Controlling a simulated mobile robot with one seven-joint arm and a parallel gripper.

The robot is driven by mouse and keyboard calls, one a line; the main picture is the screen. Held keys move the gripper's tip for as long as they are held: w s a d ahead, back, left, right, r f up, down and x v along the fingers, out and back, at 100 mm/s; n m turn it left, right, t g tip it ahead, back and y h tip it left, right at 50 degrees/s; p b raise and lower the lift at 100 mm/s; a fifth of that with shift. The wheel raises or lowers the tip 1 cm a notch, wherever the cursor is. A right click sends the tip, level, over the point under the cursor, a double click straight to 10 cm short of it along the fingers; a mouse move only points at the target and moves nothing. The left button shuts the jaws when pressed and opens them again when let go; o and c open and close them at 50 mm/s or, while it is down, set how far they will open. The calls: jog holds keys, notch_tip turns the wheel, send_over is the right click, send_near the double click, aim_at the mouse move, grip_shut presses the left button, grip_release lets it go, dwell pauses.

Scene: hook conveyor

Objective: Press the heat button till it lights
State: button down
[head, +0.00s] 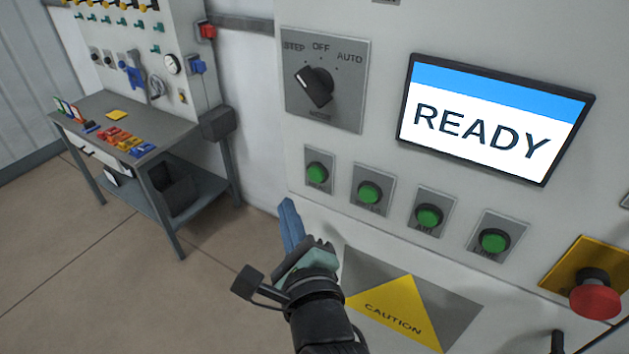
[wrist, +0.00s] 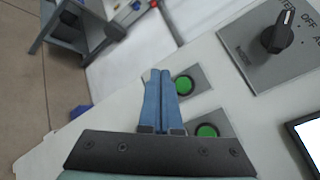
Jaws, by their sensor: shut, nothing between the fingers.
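A row of several green push buttons sits on grey plates on the white panel. The labels are too small to read surely, so I cannot tell which is the heat button. In the head view the row runs from the leftmost button (head: 317,172) through the second (head: 369,193) and third (head: 428,216) to the rightmost (head: 494,241). All look the same green; none stands out as lit. My gripper (head: 287,203) is shut and empty, left of and below the leftmost button. In the wrist view its blue fingers (wrist: 157,75) are beside the nearest button (wrist: 184,85), with another button (wrist: 207,130) lower.
Above the buttons are a STEP/OFF/AUTO knob (head: 315,87) and a screen (head: 494,119) reading READY. A red emergency button (head: 595,295) is at the right. A yellow caution sign (head: 397,315) lies below the row. A workbench (head: 120,120) stands at the left.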

aim_at(308, 175)
jog(key=shift+w+d+b, duration=0.25)
jog(key=shift+w+d, duration=0.55)
jog(key=shift+w, duration=0.3)
jog(key=shift+w+d+b, duration=0.25)
jog(key=shift+w+d, duration=0.5)
jog(key=shift+w, duration=0.3)
dwell(0.4)
jog(key=shift+w+d, duration=0.25)
jog(key=shift+w, duration=0.1)
jog(key=shift+w+d, duration=0.25)
jog(key=shift+w, duration=0.05)
dwell(0.8)
jog(key=shift+s, duration=0.1)
jog(key=shift+s+a+p, duration=0.5)
jog(key=shift+s+p, duration=0.05)
jog(key=shift+p, duration=0.1)
jog(key=shift+s+a+p, duration=0.75)
jog(key=shift+s, duration=0.3)
jog(key=shift+s+a+p, duration=0.7)
jog(key=shift+s+p, duration=0.05)
jog(key=shift+s, duration=0.25)
